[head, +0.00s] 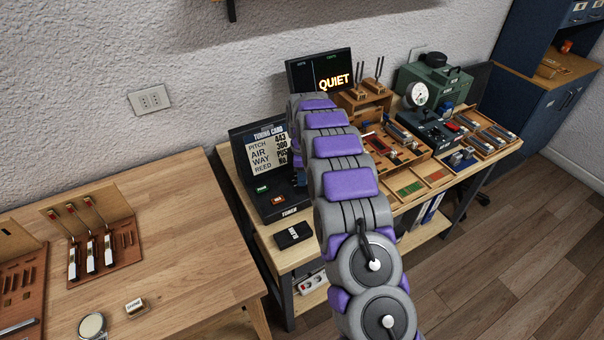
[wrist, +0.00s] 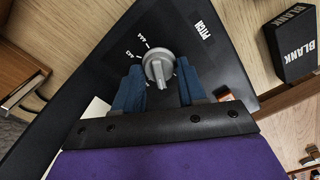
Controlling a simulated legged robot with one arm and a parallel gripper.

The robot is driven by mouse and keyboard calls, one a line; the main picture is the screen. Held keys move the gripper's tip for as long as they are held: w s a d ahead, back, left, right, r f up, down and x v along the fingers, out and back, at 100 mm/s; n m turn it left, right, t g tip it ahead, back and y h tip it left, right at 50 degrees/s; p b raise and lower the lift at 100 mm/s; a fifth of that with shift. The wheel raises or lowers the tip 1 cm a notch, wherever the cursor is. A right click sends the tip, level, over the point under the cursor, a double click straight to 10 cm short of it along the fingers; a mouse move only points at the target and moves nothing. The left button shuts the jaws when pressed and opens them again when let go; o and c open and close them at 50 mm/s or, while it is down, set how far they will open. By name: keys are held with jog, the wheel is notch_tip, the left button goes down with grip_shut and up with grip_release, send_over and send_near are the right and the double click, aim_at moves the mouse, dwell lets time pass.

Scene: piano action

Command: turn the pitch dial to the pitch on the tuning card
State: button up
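The tuning card (head: 268,150) stands on the black tuner (head: 285,205) in the head view, with rows for pitch, air, way and reed. Its pitch row appears to read 443. In the wrist view the pitch dial (wrist: 158,68) is a round grey knob with a raised grip bar, on a black panel marked PITCH. Small tick numbers lie to its upper left; the rest of the scale is hidden. My gripper (wrist: 160,76) is open, its blue fingers on either side of the knob. The left finger is close to the knob; contact cannot be told. The arm hides the gripper in the head view.
A black box marked BLANK (wrist: 292,45) lies beside the tuner. A display reading QUIET (head: 325,75) stands behind. Reed trays, a pressure gauge (head: 417,94) and a green machine (head: 433,82) fill the bench to the right. A wooden table (head: 180,240) is at left.

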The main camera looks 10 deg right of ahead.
jog(key=c, duration=0.5)
jog(key=shift+o, duration=0.2)
jog(key=shift+r+m+p, duration=0.1)
jog(key=shift+m+p, duration=0.2)
jog(key=shift+p, duration=0.05)
jog(key=shift+w+r+m+p, duration=0.1)
jog(key=shift+m+p, duration=0.7)
jog(key=shift+p, duration=0.15)
jog(key=m+p, duration=0.2)
jog(key=shift+m, duration=0.4)
jog(key=m+p, duration=0.4)
jog(key=m, duration=0.2)
jog(key=shift+w+d, duration=0.1)
jog(key=m+p, duration=0.2)
jog(key=m, duration=0.4)
jog(key=shift+d+m+p, duration=0.1)
jog(key=shift+m+p, duration=0.2)
jog(key=m+p, duration=0.2)
jog(key=m, duration=0.4)
jog(key=shift+d, duration=0.1)
